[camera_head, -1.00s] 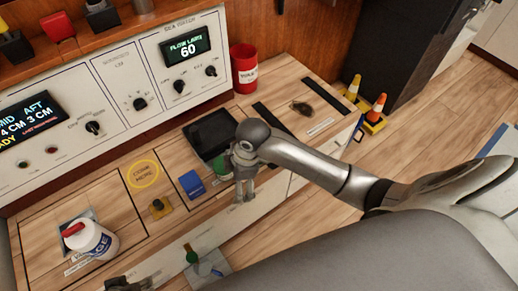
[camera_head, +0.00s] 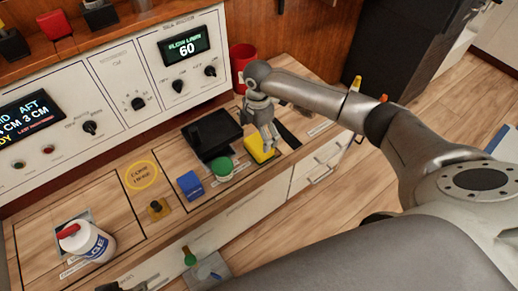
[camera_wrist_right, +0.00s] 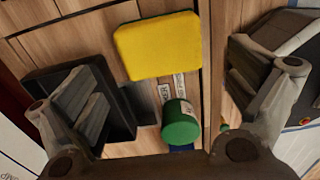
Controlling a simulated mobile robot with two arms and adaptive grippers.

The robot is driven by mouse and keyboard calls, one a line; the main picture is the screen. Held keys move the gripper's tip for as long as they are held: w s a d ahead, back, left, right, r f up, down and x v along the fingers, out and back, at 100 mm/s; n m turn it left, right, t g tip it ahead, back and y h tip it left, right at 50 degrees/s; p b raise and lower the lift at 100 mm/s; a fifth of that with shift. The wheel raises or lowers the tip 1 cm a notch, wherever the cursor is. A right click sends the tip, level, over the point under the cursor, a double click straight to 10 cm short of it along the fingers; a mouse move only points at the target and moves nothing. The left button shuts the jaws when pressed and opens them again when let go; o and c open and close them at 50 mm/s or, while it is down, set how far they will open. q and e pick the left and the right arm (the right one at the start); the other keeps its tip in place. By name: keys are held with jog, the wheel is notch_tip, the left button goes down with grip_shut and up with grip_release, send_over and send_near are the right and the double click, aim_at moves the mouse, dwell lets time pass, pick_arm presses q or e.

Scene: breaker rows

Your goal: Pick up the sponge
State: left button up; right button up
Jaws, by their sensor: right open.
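The sponge (camera_head: 256,151) is a yellow block on the wooden counter, partly covered by my right gripper in the head view. In the right wrist view the sponge (camera_wrist_right: 157,46) lies flat, with a thin dark green edge along its top. My right gripper (camera_head: 269,143) is over the sponge with fingers pointing down. In the right wrist view its fingers (camera_wrist_right: 170,85) are spread wide and hold nothing. The sponge is between and beyond the fingers; the exact height gap cannot be told.
A green-lidded container (camera_head: 222,167) stands beside the sponge, with a blue block (camera_head: 190,185) farther left. A black tray (camera_head: 213,130) lies left of the sponge. A red can (camera_head: 241,66) stands behind, near the control panel. A white bottle (camera_head: 90,240) stands far left.

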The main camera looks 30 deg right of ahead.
aim_at(259, 144)
jog(key=shift+f, duration=0.7)
notch_tip(259, 144, down, 3)
jog(key=shift+s+d+r+b, duration=0.1)
jog(key=shift+r+b, duration=0.05)
jog(key=shift+b, duration=0.65)
jog(key=shift+f, duration=1)
pick_arm(q)
jog(key=shift+w+d+f+t, duration=0.15)
jog(key=shift+w+f+t, duration=0.15)
jog(key=shift+w, duration=0.3)
jog(key=shift+w+d+f+t, duration=0.15)
jog(key=shift+w+t, duration=0.15)
jog(key=shift+w, duration=0.25)
pick_arm(e)
jog(key=c, duration=0.7)
